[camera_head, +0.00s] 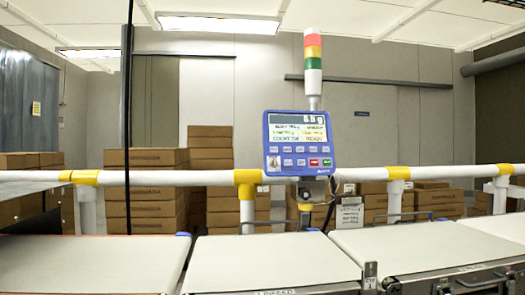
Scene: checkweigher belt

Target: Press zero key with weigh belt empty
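The weigher's control panel (298,144) is a blue box on a bracket behind the belts. Its lit display (297,126) shows a small weight in grams, perhaps 6.5 g, and a line that seems to read READY. Below it are two rows of small keys (294,155), with a red and a green one at the lower right. The key labels are too small to read, so I cannot tell which is zero. The middle belt (275,260) and right belt (425,246) look bare; I cannot tell which is the weigh belt. My gripper is not in view.
A left belt (90,262) is also bare. A white rail with yellow joints (150,178) runs behind the belts at panel height. A signal tower (313,65) rises above the panel. Stacked cartons (145,190) stand behind the rail.

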